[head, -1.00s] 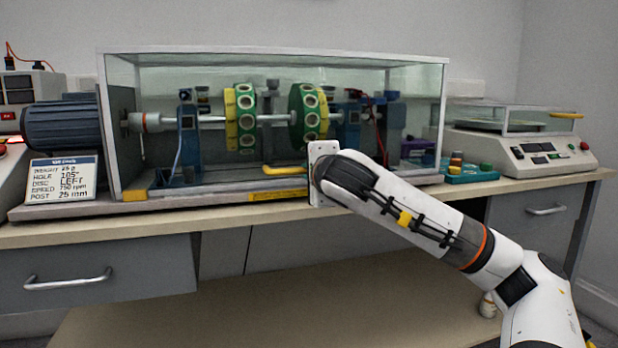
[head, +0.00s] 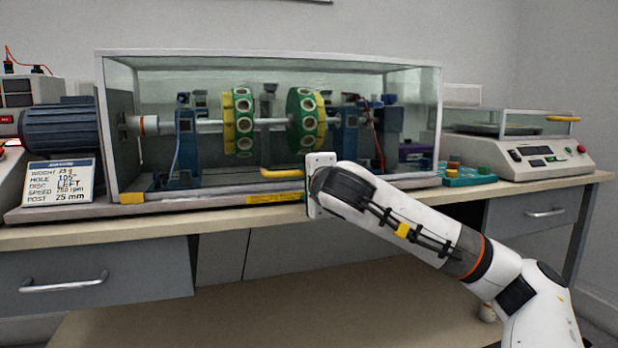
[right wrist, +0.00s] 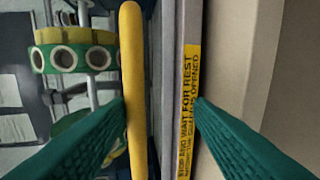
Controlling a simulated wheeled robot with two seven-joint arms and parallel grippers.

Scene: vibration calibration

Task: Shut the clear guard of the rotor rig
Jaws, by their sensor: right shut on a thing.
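The clear guard (head: 350,75) is a long glass-like box with a pale frame over the rotor rig. It looks lowered, its front lower edge near the rig's base (head: 190,207); I cannot tell if it is fully seated. Its yellow handle (head: 281,173) is low on the front; it also shows in the right wrist view (right wrist: 132,60). My right gripper (head: 320,185) is at the handle's right end, its fingers hidden in the head view. In the right wrist view its green fingers (right wrist: 160,105) straddle the handle; it is shut on it. My left gripper is not in view.
A yellow warning label (head: 273,198) lies on the base's front. Inside are two green-yellow discs (head: 306,118) on a shaft. A blue-grey motor (head: 65,127) and a settings card (head: 60,183) stand left.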

